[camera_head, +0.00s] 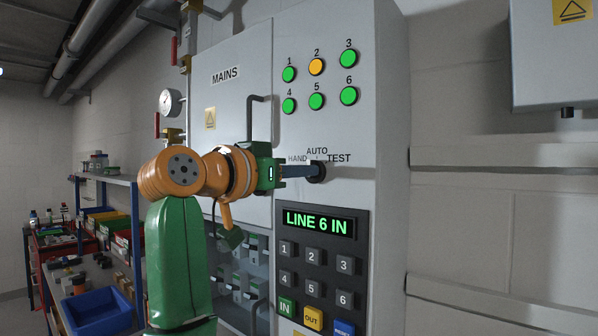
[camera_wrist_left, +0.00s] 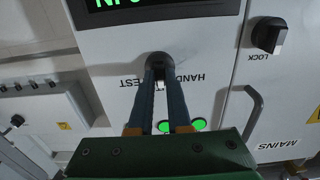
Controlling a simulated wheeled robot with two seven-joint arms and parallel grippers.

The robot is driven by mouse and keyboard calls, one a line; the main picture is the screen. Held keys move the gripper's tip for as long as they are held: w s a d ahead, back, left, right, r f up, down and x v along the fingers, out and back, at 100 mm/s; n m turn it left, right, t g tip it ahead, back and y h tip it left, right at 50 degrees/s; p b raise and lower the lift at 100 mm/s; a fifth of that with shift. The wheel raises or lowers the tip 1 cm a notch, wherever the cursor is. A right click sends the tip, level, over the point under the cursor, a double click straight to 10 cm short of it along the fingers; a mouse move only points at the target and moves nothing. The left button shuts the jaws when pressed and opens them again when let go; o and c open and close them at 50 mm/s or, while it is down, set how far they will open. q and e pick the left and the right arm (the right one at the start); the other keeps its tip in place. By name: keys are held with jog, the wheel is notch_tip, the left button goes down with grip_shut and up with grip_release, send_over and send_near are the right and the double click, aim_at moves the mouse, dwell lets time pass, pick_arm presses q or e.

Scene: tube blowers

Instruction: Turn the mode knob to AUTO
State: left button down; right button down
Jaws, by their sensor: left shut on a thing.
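The black mode knob (camera_head: 318,172) sits on the front of the grey cabinet, under the labels HAND, AUTO and TEST (camera_head: 318,155). My left gripper (camera_head: 309,171) reaches it from the left, with its blue fingers at the knob. In the left wrist view, which is upside down, the two fingers run to the knob (camera_wrist_left: 158,59) and are shut on it, one on each side. The fingers cover part of the labels there. My right gripper is not in view.
A keypad (camera_head: 317,265) with a display reading LINE 6 IN is below the knob. Lamps above are green except orange lamp 2 (camera_head: 316,66). A door handle (camera_head: 258,118) stands out near my left wrist. The wrist view shows a LOCK knob (camera_wrist_left: 268,35).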

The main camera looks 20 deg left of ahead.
pick_arm(q)
jog(key=shift+r, duration=0.2)
jog(key=c, duration=0.9)
grip_release()
jog(key=shift+o, duration=0.2)
jog(key=shift+w+f, duration=0.1)
jog(key=shift+f, duration=0.05)
jog(key=b+v, duration=0.4)
jog(key=v, duration=0.3)
